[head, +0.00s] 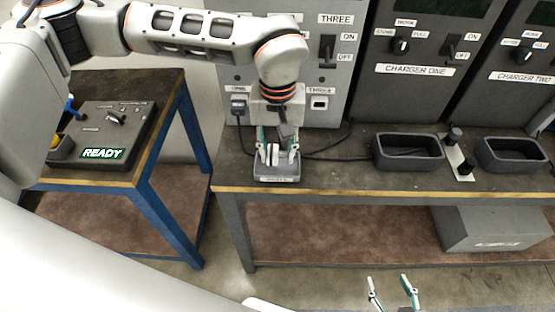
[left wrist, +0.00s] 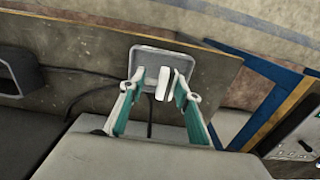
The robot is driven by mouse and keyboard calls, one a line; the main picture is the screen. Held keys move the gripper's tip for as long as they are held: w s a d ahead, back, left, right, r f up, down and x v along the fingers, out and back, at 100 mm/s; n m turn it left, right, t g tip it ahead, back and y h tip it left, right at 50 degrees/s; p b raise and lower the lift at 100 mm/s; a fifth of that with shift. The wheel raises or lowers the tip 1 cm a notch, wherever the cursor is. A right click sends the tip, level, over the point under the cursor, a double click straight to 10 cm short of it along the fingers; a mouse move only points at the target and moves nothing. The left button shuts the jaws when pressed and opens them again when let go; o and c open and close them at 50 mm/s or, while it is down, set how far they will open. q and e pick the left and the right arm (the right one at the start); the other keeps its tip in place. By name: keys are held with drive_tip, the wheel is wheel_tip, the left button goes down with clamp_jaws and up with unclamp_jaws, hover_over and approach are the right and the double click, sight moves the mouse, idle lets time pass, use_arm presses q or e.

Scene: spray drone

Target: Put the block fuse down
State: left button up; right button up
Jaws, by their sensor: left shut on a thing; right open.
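My left gripper (head: 278,155) points down over the small grey labelled tray (head: 290,174) at the front edge of the bench. It is shut on the block fuse (head: 275,155), which shows as white upright pieces between the fingers. In the left wrist view the white block fuse (left wrist: 163,83) lies within the outline of the tray (left wrist: 165,51), between the teal-padded fingertips (left wrist: 164,87). I cannot tell whether it touches the tray's floor. My right gripper (head: 392,290) is open and empty at the bottom, in front of the bench.
Two dark bins (head: 408,165) (head: 512,165) stand on the bench to the right, with black knobs on a plate (head: 458,160) between them. Charger cabinets (head: 415,75) stand behind. A black cable (head: 335,157) runs near the tray. A blue-legged table (head: 170,180) with a READY panel is left.

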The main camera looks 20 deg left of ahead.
sight(277, 154)
use_arm(q)
drive_tip(key=shift+f, duration=1.8)
use_arm(e)
drive_tip(key=shift+s+f, duration=0.1)
drive_tip(key=shift+f, duration=0.2)
use_arm(q)
drive_tip(key=shift+f, duration=0.1)
drive_tip(key=o, duration=1.1)
use_arm(e)
drive_tip(key=shift+s+f, duration=0.1)
drive_tip(key=shift+s, duration=0.1)
use_arm(q)
wheel_tip(277, 154, up, 11)
drive_tip(key=shift+r+p, duration=0.1)
drive_tip(key=shift+p, duration=0.25)
drive_tip(key=shift+r, duration=0.55)
use_arm(e)
drive_tip(key=shift+a+r, duration=0.1)
drive_tip(key=shift+r, duration=0.2)
drive_tip(key=shift+r, duration=0.2)
